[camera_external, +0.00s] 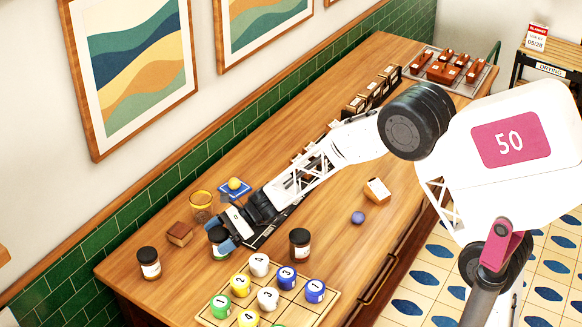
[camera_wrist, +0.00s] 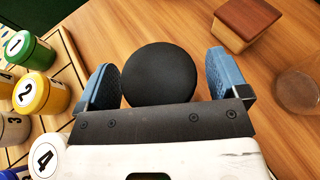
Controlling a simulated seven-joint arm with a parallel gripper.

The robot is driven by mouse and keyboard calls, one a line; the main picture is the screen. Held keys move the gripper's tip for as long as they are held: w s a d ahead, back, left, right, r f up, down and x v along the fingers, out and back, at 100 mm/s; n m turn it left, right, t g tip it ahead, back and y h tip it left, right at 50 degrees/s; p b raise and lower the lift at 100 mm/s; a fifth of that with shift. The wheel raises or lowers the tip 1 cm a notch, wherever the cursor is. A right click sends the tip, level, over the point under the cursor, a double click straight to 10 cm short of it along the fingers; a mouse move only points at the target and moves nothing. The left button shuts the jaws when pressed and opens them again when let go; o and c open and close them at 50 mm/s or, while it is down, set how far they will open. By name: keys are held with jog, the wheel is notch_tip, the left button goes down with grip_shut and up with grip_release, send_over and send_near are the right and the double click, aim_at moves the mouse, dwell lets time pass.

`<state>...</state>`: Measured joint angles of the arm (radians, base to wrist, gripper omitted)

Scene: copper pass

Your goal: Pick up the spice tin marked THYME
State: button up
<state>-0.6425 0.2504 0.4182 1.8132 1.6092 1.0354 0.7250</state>
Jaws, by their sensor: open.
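Three dark-lidded jars with pale labels stand at the near end of the wooden counter: a left jar (camera_external: 149,263), a middle jar (camera_external: 217,234) and a right jar (camera_external: 300,243). Their label words are too small to read, so I cannot tell which is THYME. My gripper (camera_external: 222,238) is low over the middle jar, which it partly hides. In the wrist view, the black round lid (camera_wrist: 158,73) lies between the two blue fingers of my open gripper (camera_wrist: 161,80). A narrow gap shows at the right finger; the left finger is very close to the lid.
A wooden block (camera_external: 179,234) and a yellow-rimmed glass (camera_external: 201,206) stand near the middle jar. A wooden board (camera_external: 322,303) with several numbered pots lies in front. A purple ball (camera_external: 358,217) and a small labelled box (camera_external: 377,190) are to the right. A tray (camera_external: 486,81) is at the back.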

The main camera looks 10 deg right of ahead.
jog(key=shift+c, duration=0.4)
jog(key=c, duration=1)
jog(key=shift+o, duration=0.2)
jog(key=shift+r, duration=0.15)
jog(key=shift+r, duration=4.9)
